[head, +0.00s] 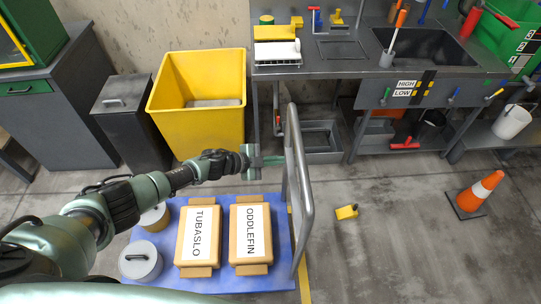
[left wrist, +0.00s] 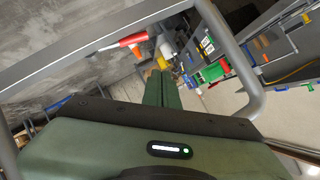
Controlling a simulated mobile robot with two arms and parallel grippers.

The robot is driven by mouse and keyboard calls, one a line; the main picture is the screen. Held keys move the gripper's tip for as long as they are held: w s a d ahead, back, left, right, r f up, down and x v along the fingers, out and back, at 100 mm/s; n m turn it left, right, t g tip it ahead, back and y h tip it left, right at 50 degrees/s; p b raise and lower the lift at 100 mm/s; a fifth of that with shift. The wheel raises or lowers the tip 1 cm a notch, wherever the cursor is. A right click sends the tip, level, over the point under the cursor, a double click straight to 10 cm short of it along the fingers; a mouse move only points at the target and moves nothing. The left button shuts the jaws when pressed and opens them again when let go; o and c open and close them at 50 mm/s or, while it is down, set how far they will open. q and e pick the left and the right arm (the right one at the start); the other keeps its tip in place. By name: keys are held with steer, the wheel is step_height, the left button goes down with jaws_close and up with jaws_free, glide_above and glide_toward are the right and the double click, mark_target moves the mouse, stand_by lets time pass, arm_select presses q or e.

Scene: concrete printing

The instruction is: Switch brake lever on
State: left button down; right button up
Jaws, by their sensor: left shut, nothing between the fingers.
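My left gripper (head: 272,160) is shut and empty beside the grey push handle (head: 303,200) of the blue cart (head: 225,286). Its shut fingers also show in the left wrist view (left wrist: 161,90), with grey handle bars (left wrist: 90,50) framing them. I cannot tell from the picture whether the fingers touch the handle. I cannot make out a brake lever for certain on the cart. My right gripper is not in view.
Boxes marked TUBASLO (head: 198,238) and ODDLEFIN (head: 250,236) and a grey round can (head: 140,262) stand on the cart. A yellow block (head: 346,211) and an orange cone (head: 480,191) stand on the floor at right. A yellow bin (head: 196,128) is behind.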

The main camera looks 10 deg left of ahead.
arm_select(q)
steer(key=shift+r+v, duration=0.2)
steer(key=shift+v, duration=1.15)
steer(key=shift+w, duration=0.25)
